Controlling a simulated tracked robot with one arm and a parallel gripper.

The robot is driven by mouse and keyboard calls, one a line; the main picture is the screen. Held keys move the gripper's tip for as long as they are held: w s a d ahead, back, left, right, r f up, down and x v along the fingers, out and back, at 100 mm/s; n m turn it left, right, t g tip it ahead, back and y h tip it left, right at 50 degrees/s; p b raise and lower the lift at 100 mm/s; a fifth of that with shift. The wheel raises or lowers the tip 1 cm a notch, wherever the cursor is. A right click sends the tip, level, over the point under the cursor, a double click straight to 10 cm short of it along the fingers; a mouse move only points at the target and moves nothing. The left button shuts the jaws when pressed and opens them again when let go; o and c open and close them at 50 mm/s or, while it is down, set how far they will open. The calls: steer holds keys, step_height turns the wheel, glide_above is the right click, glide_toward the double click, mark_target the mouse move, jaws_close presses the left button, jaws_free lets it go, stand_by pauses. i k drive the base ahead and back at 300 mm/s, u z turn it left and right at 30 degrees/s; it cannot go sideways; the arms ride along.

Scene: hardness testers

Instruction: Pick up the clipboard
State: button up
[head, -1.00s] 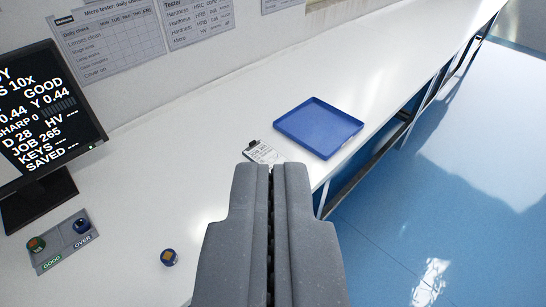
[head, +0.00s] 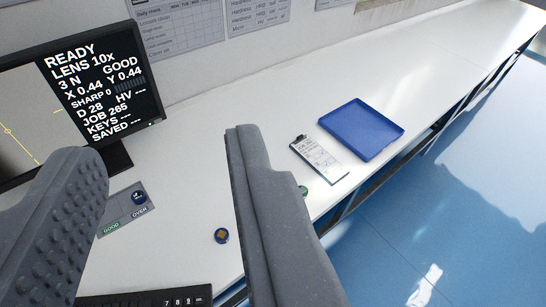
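The clipboard (head: 319,160) lies flat on the white bench, close to the left side of the blue tray. It carries a white printed sheet and has a dark clip at its upper left end. My gripper (head: 160,150) is open, with its two grey fingers spread wide and nothing between them. The right finger is nearer the clipboard, which shows beyond it to the right in the picture. The gripper appears apart from the clipboard.
The blue tray (head: 362,129) stands near the bench's front edge. A green piece (head: 303,191) is partly hidden. The bench (head: 440,60) is clear farther right.

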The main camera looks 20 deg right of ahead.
mark_target(309, 152)
steer(key=u, duration=2.85)
steer(key=k, duration=2.7)
steer(key=z, duration=1.65)
steer(key=i, duration=0.2)
steer(key=z, duration=0.4)
